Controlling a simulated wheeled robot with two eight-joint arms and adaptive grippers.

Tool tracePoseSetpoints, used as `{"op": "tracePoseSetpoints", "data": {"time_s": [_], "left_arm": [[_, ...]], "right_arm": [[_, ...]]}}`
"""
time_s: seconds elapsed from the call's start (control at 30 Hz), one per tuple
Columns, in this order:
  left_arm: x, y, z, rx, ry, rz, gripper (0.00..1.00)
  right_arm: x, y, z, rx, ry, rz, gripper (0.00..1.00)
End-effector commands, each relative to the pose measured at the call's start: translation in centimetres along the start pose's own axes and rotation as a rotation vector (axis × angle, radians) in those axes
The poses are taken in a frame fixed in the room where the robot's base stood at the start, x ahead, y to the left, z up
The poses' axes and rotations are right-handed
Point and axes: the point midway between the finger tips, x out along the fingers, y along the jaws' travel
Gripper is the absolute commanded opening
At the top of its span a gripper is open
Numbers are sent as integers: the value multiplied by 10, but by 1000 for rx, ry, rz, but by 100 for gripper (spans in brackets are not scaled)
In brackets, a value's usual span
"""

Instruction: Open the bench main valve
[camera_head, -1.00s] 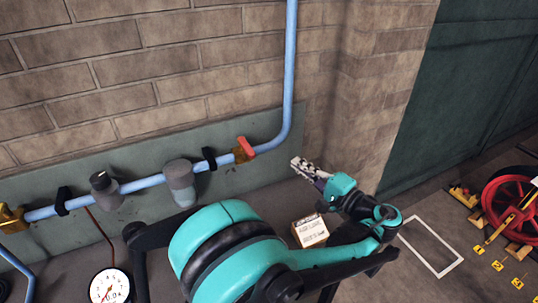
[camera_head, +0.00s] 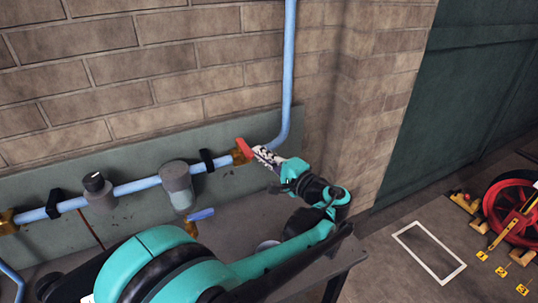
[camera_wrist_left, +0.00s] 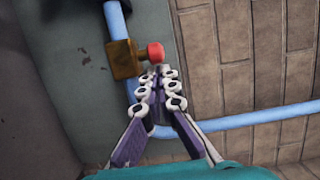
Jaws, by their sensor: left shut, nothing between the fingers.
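A brass valve (camera_head: 238,157) with a red handle (camera_head: 243,146) sits on the light-blue pipe (camera_head: 140,185) along the wall, just left of where the pipe bends upward. In the left wrist view the brass body (camera_wrist_left: 125,60) and the red handle (camera_wrist_left: 155,52) show just beyond my fingertips. My left gripper (camera_head: 259,152) is shut and empty, its tips close to the handle's right side. I cannot tell whether they touch it. The handle's far side is partly hidden in the head view. My right gripper is not in view.
A grey cylindrical fitting (camera_head: 177,185) and a grey knobbed fitting (camera_head: 98,190) sit on the pipe further left. A blue-handled valve (camera_head: 200,214) is below. The brick wall (camera_head: 180,60) stands behind. A red wheel (camera_head: 515,205) is on the floor at right.

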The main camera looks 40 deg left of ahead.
Motion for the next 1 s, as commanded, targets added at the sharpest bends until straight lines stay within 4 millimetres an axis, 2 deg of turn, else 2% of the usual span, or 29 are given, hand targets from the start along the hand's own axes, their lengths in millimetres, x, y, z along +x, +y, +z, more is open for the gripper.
{"op": "tracePoseSetpoints", "data": {"time_s": [0.37, 1.0], "left_arm": [[0, 0, 1, 0, 5, 0, 0], [0, -1, 11, 0, 116, 0, 0]], "right_arm": [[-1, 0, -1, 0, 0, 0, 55], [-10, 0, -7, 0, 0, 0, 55]]}}
